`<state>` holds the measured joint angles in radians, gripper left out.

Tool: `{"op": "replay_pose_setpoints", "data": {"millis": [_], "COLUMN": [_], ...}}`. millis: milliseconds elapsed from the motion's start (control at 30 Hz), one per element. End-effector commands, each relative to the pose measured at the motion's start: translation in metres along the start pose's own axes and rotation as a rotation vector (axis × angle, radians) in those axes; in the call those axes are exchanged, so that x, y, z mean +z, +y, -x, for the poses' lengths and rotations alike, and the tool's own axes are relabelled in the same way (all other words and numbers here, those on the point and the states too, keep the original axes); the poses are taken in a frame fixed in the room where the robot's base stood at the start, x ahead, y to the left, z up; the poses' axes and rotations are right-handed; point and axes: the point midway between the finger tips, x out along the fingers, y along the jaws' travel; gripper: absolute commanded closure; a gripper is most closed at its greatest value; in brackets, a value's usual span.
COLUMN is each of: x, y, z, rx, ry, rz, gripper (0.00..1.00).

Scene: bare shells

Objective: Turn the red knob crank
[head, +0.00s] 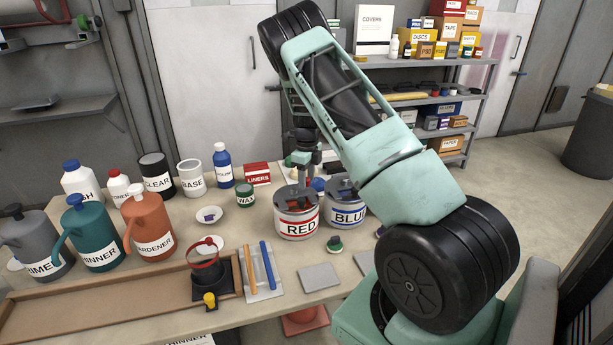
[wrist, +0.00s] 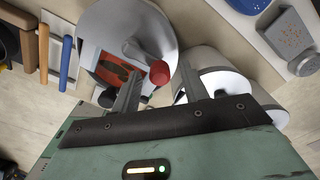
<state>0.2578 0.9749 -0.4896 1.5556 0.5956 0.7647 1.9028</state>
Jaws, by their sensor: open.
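The red knob (wrist: 160,72) of the crank shows in the wrist view, on the grey lid of the can marked RED (head: 296,222). The same can fills the upper middle of the wrist view, with an orange-red opening (wrist: 112,68) in its lid. My gripper (wrist: 161,68) is open, its two fingers pointing toward the lid on either side of the knob in the picture. I cannot tell whether they touch it. In the head view my gripper (head: 300,180) comes down over the RED can, and I cannot make out the knob there.
A can marked BLUE (head: 347,214) stands close on the right of the RED can. A green WAX tin (head: 245,195) and a white dish (head: 209,215) are to the left. Blue and orange rods (head: 268,265) lie in front. Jugs (head: 148,225) crowd the left side.

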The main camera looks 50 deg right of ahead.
Motion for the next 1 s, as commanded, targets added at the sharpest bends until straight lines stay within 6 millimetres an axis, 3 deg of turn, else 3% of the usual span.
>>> {"op": "replay_pose_setpoints", "data": {"millis": [200, 367, 733, 1000], "x": [0.0003, 0.0003, 0.0022, 0.0081], "y": [-0.0001, 0.0000, -0.0013, -0.0061], "z": [-0.0001, 0.0001, 0.0002, -0.0001], "rx": [0.000, 0.000, -0.001, -0.002], "ry": [-0.001, -0.001, -0.002, -0.004], "rz": [0.000, 0.000, 0.039, 0.200], "gripper": [0.56, 1.00, 1.00, 1.00]}}
